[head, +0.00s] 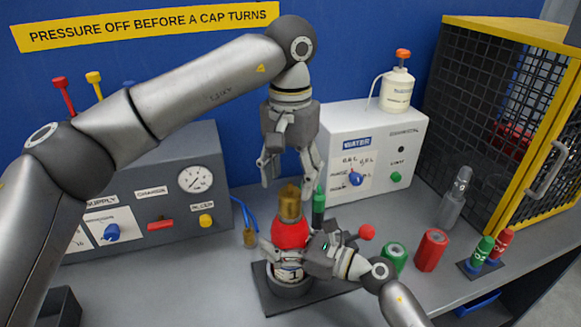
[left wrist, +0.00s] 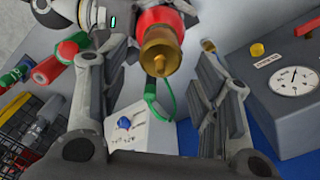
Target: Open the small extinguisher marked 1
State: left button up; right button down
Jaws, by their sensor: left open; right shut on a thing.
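The small extinguisher (head: 290,235) has a red body, a brass cap on top and a pale label marked 1. It stands upright in a round holder on a dark base plate (head: 262,290). My right gripper (head: 312,252) is shut on its red body from the right. My left gripper (head: 290,178) is open and points down just above the brass cap (head: 289,204). In the left wrist view, the brass cap (left wrist: 160,52) lies between the open fingers, with no finger seen touching it. My right gripper partly hides the body and label.
A green-tipped dark fitting (head: 319,205) stands close behind the extinguisher. A white WATER box (head: 345,130) is at the back and a grey gauge panel (head: 190,210) at left. Red (head: 431,250) and green (head: 393,257) cylinders and a yellow-framed mesh cage (head: 490,110) are at right.

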aim_at(290, 192)
pick_arm(q)
notch_tip(290, 192, down, 6)
dwell(0.4)
